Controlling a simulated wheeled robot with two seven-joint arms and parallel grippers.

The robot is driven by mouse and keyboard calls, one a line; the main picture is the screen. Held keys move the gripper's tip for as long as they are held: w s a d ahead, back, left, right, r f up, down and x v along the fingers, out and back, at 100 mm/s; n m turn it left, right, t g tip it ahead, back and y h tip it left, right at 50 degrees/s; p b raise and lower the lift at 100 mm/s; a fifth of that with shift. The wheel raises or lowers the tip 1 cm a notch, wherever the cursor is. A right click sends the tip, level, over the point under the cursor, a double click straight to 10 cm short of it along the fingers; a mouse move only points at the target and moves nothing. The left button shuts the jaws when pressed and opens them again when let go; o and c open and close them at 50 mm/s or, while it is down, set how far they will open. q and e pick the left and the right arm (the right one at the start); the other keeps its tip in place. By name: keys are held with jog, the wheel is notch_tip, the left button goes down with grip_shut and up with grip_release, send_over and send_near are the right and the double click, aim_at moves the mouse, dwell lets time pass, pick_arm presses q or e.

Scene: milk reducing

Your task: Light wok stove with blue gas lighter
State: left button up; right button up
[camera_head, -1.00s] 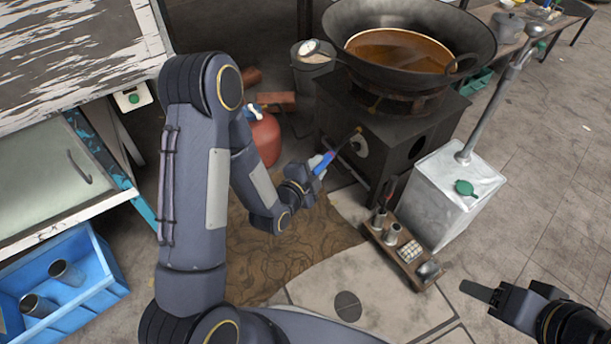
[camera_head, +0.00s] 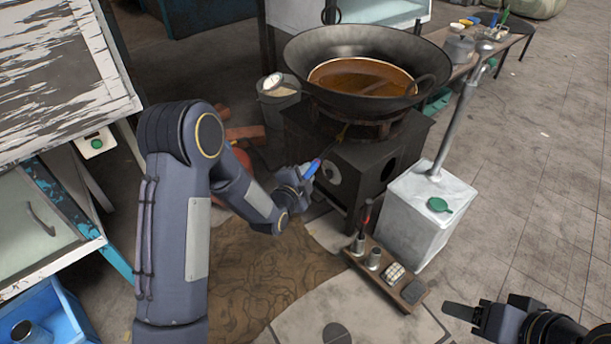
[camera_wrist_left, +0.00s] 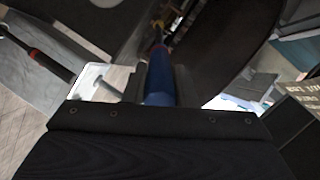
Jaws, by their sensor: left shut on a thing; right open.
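The black wok (camera_head: 362,72) holds brown liquid and sits on the dark wok stove (camera_head: 362,158). My left gripper (camera_head: 306,178) is shut on the blue gas lighter (camera_head: 313,168), whose tip points up and right toward the stove top, just below the burner area. I cannot tell whether the tip touches the stove. No flame is clear. The lighter's blue body also shows in the left wrist view (camera_wrist_left: 159,78), between the fingers. My right gripper (camera_head: 474,314) is open and empty at the lower right, apart from the stove.
A white metal canister (camera_head: 424,215) with a green cap stands right of the stove. A wooden rack (camera_head: 412,293) with small cups lies in front. A bucket (camera_head: 278,95) stands behind left. A blue crate (camera_head: 50,310) is lower left. Floor at right is clear.

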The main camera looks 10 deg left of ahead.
pick_arm(q)
jog(key=shift+w+d, duration=0.1)
jog(key=shift+w, duration=0.25)
pick_arm(e)
jog(key=shift+f, duration=0.15)
pick_arm(q)
jog(key=shift+w+r+b, duration=0.1)
jog(key=shift+b, duration=0.4)
pick_arm(e)
jog(key=shift+f, duration=0.35)
dwell(0.8)
pick_arm(q)
jog(key=s+a+b, duration=0.2)
jog(key=s+b, duration=0.1)
jog(key=s, duration=0.6)
jog(key=shift+s+a, duration=0.15)
jog(key=shift+s, duration=0.25)
pick_arm(e)
notch_tip(320, 180, down, 3)
